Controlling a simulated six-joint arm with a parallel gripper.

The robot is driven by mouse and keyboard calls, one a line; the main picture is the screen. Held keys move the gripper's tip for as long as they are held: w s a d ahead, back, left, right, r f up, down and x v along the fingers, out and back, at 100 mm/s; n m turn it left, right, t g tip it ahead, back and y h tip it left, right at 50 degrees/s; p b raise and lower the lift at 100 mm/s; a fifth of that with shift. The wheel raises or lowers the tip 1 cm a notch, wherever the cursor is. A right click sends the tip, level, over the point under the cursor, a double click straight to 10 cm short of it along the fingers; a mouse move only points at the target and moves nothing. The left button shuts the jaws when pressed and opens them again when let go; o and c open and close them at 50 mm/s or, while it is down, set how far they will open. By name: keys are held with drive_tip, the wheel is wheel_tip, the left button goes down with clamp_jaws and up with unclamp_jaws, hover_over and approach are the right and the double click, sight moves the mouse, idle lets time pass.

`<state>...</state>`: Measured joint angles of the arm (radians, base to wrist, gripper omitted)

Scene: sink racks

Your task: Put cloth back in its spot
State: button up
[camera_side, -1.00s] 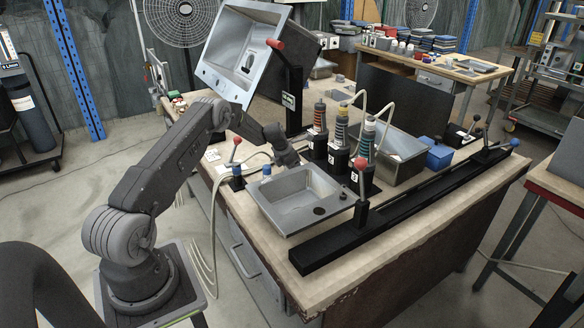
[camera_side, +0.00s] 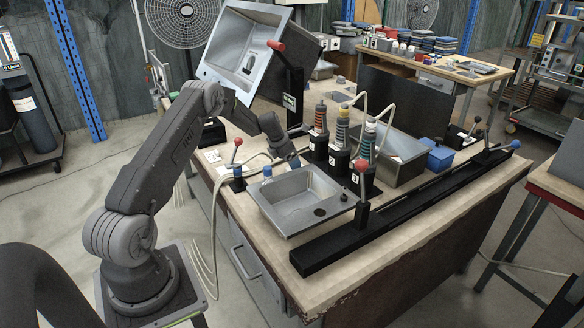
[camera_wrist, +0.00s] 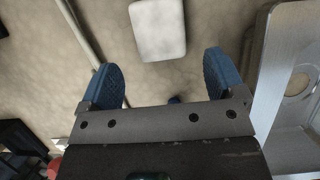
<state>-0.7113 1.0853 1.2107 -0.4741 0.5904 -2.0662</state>
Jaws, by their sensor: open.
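In the wrist view my gripper (camera_wrist: 165,72) is open, its two blue fingertips apart with nothing between them. A pale, flat pad with rounded corners (camera_wrist: 158,28) lies on the worktop just beyond the fingertips, roughly in line with the gap. It may be the cloth, but I cannot tell for sure. In the side view my gripper (camera_side: 293,161) points down at the back edge of the front sink (camera_side: 272,205). The pad is not clearly visible there.
A pale hose (camera_wrist: 82,32) runs left of the fingers. Numbered black stands (camera_side: 340,158) with coiled hoses are right of my gripper. A black rail (camera_side: 390,215) borders the front sink. A blue box (camera_side: 440,158) stands beside the far sink (camera_side: 398,160). A tilted sink (camera_side: 245,55) rises behind.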

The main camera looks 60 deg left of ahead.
drive_tip(key=v, duration=0.7)
drive_tip(key=s+d+r+m, duration=0.3)
drive_tip(key=d+r+m, duration=0.5)
drive_tip(key=d+r, duration=0.25)
drive_tip(key=s+d+r+m, duration=0.3)
drive_tip(key=d+r+m, duration=0.55)
drive_tip(key=d, duration=0.35)
drive_tip(key=s+d+r+m, duration=0.5)
drive_tip(key=s+d+m, duration=0.3)
drive_tip(key=s+d, duration=0.2)
drive_tip(key=s+d+f+m+t, duration=0.1)
drive_tip(key=s+d+f+m, duration=0.1)
drive_tip(key=s+d+m, duration=0.4)
drive_tip(key=s+m, duration=0.5)
drive_tip(key=s, duration=0.2)
drive_tip(key=shift+s+d+f, duration=0.15)
drive_tip(key=shift+s, duration=0.15)
